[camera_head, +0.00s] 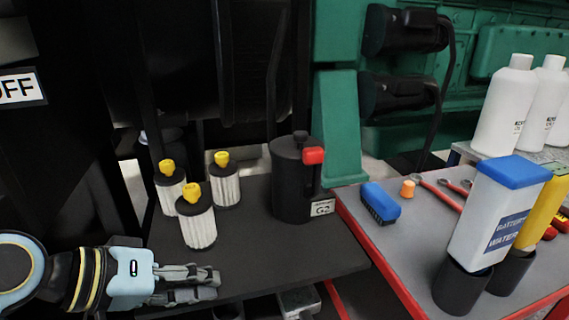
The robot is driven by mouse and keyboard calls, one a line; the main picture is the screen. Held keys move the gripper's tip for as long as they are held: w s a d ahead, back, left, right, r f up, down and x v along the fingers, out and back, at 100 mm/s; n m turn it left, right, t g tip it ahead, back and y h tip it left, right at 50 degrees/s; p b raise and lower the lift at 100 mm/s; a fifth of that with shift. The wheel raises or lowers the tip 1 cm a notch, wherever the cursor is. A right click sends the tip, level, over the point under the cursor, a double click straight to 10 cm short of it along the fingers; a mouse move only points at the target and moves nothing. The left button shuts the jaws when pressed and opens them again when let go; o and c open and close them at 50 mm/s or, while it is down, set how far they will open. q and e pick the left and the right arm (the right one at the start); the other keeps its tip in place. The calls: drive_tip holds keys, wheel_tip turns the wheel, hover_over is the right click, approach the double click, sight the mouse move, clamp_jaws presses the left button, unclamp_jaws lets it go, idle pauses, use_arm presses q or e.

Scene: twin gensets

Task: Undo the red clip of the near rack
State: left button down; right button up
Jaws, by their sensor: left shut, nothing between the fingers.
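A red clip-like piece (313,155) sits at the upper right side of a black canister (292,185) with a label reading G2. The canister stands upright on a dark shelf (265,248). I cannot tell whether this shelf is the near rack. My left gripper (213,282) is at the lower left, over the front part of the shelf. It is shut and empty, pointing right, apart from the red piece and well to its lower left. My right gripper is not in view.
Three white filters with yellow tops (196,222) stand on the shelf behind my left gripper. The shelf's front right is clear.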

use_arm(q)
drive_tip(key=w+d+r+n+t+h, duration=0.3)
drive_tip(key=w+r+n+t+h, duration=0.1)
drive_tip(key=w+r, duration=0.7)
drive_tip(key=shift+w+r+n+h, duration=0.4)
drive_tip(key=shift+r+n+h, duration=0.25)
drive_tip(key=shift+h, duration=0.25)
drive_tip(key=shift+d+f, duration=0.1)
hover_over(311, 176)
drive_tip(key=w+a, duration=0.1)
drive_tip(key=a, duration=0.3)
drive_tip(key=shift+w+a+p, duration=0.1)
drive_tip(key=shift+w+p, duration=0.05)
drive_tip(key=shift+p, duration=0.25)
